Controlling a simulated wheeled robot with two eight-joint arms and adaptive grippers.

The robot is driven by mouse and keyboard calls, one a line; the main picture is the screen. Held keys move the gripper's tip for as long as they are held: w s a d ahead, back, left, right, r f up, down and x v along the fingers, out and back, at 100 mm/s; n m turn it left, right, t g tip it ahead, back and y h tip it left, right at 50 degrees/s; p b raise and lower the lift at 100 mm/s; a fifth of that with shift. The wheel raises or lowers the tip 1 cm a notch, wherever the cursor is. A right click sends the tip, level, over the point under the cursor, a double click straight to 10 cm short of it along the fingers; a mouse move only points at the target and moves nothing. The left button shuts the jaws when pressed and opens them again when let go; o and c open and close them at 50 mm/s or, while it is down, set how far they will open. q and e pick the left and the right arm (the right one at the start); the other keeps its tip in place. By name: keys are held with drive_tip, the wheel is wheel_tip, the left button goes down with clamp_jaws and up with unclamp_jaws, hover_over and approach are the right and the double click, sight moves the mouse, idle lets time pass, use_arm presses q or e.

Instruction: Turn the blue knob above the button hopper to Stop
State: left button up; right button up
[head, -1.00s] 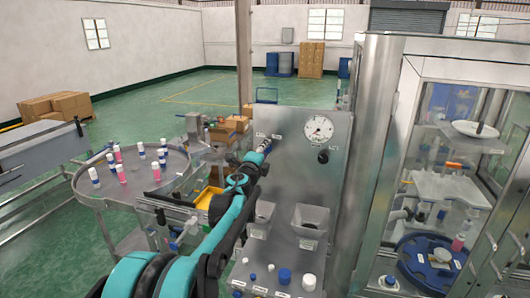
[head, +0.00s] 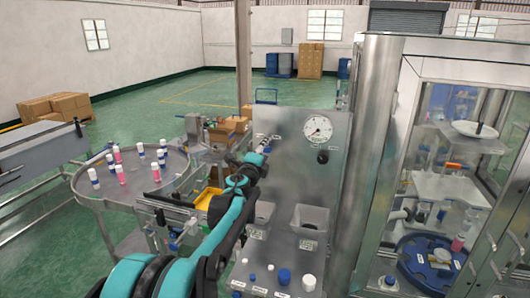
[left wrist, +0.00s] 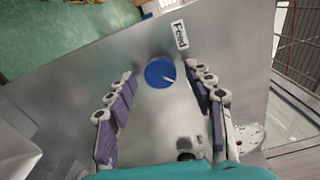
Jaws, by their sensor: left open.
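The blue knob (left wrist: 158,72) is on the metal panel (left wrist: 125,62) in the left wrist view. In the head view my left gripper (head: 259,149) is at the panel's upper left and hides the knob. My right gripper is not in view.
Two hoppers (head: 310,222) (head: 263,214) are low on the panel; I cannot tell which holds buttons. A gauge (head: 318,128) and black knob (head: 322,157) are to the right. A round table (head: 90,183) with bottles stands left, a glazed machine (head: 440,60) right.

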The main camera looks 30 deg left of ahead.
use_arm(q)
drive_tip(key=v, duration=1.2)
drive_tip(key=s+d+f+n+g+h+b, duration=0.1)
drive_tip(key=s+d+f+n+g+b, duration=0.2)
drive_tip(key=f, duration=1.3)
drive_tip(key=s+d+f+n+g+h+b, duration=0.1)
drive_tip(key=s+d+f+n+g+b, duration=0.3)
drive_tip(key=s+d+f+n+b, duration=0.4)
drive_tip(key=s+d+f+n+g+h+b, duration=0.2)
drive_tip(key=s+d+f+n+b, duration=0.3)
drive_tip(key=s+d+f+b, duration=0.8)
wheel_tip(320, 180, down, 12)
drive_tip(key=shift+s+d+r+n+g+b, duration=0.25)
drive_tip(key=shift+s+n+g+b, duration=0.2)
drive_tip(key=shift+s+g, duration=0.5)
drive_tip(key=shift+r+t, duration=0.1)
drive_tip(key=shift+t, duration=0.15)
